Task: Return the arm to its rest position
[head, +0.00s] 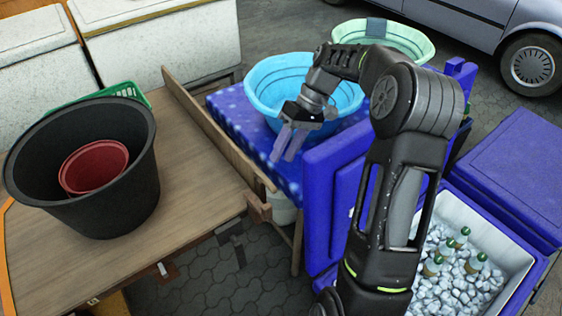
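My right arm comes in from the bottom right and bends over toward the middle of the head view. My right gripper (284,158) hangs over the blue spotted cloth in front of the blue basin, with its fingers pointing down and a little left. A gap shows between the two fingers and nothing is seen between them. The arm hides part of the blue basin and the cooler side. My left arm and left gripper are not in view.
A black bucket (132,193) with a red bowl (92,165) inside stands on the wooden table (195,200) at left. A blue basin (270,82) and a pale green basin (412,38) stand behind my arm. An open cooler (505,212) holds ice and bottles at right.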

